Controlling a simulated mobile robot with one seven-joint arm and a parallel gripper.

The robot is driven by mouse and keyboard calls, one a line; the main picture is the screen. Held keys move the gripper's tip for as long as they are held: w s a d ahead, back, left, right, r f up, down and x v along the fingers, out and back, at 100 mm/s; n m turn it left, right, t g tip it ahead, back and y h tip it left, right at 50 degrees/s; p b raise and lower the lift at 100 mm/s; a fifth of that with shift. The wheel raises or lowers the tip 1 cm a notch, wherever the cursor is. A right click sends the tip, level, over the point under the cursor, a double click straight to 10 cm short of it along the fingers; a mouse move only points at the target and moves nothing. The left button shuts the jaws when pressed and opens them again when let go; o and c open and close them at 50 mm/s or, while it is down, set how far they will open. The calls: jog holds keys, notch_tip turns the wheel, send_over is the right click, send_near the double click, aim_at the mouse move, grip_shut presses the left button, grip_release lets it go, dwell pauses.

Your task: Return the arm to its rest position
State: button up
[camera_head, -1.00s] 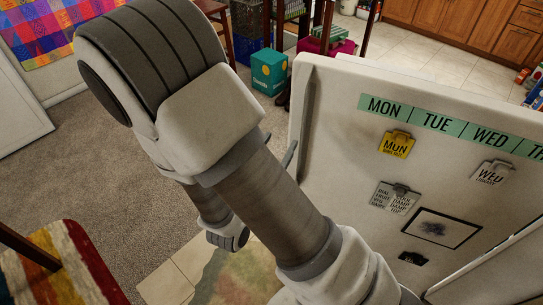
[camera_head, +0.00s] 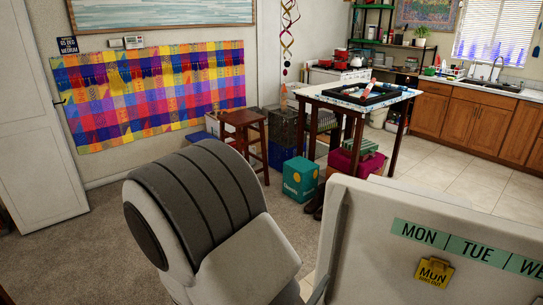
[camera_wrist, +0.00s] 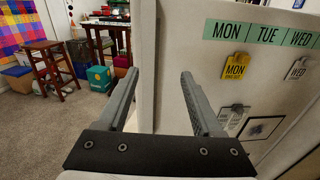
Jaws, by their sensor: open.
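My gripper (camera_wrist: 156,95) shows in the wrist view with its two grey fingers spread wide apart. It is open, and nothing is between the fingers. The fingers point toward the edge of a white panel (camera_wrist: 177,40) with weekday labels, which stands close in front. In the head view, my arm fills the lower middle, and my gripper is out of sight there. The white panel (camera_head: 365,235) is just right of my arm in that view.
A teal box (camera_head: 300,180), a wooden stool (camera_head: 245,120) and a high table (camera_head: 362,95) with a black frame stand beyond. Stacked crates (camera_head: 285,130) are beside the stool. Carpet (camera_head: 95,250) at the left is clear. Kitchen cabinets (camera_head: 480,125) line the back right.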

jog(key=s+d+r+m+g+y, duration=0.1)
jog(key=s+d+r+m+g, duration=0.1)
jog(key=s+d+m+g, duration=0.6)
jog(key=s+d+r+m+g, duration=0.35)
jog(key=m+g, duration=0.25)
jog(key=m, duration=0.4)
jog(key=s+a+r+m+t+y, duration=0.1)
jog(key=a+r+m+t+y, duration=0.4)
jog(key=r+m+y, duration=0.3)
jog(key=shift+a+r+m+y, duration=0.4)
jog(key=shift+a+m+y, duration=0.2)
jog(key=shift+m+y, duration=0.35)
jog(key=shift+s+d, duration=0.1)
